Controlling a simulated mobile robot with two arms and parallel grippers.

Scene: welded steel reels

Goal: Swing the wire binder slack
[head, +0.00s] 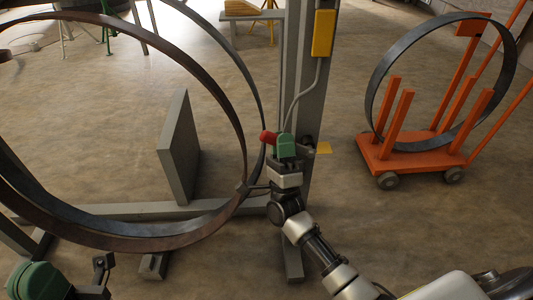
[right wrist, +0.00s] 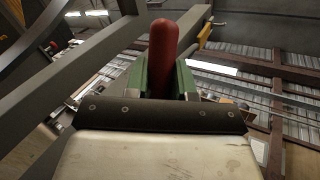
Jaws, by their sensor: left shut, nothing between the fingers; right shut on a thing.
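The wire binder's red handle (head: 267,137) shows beside the grey steel post, just left of the fingers of my right gripper (head: 287,147) in the head view. In the right wrist view the red handle (right wrist: 163,52) stands up between the two green fingers, and my right gripper (right wrist: 166,75) is shut on it. The rest of the binder is hidden behind the gripper. A thin dark line runs near the wrist towards the large steel ring (head: 228,105). I cannot make out my left gripper in either view.
A grey plate (head: 178,150) stands inside the large ring. The grey post (head: 307,85) carries a yellow box (head: 323,33) and a cable. A green rounded unit (head: 40,282) sits at bottom left. An orange cart (head: 415,150) holds another ring at right.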

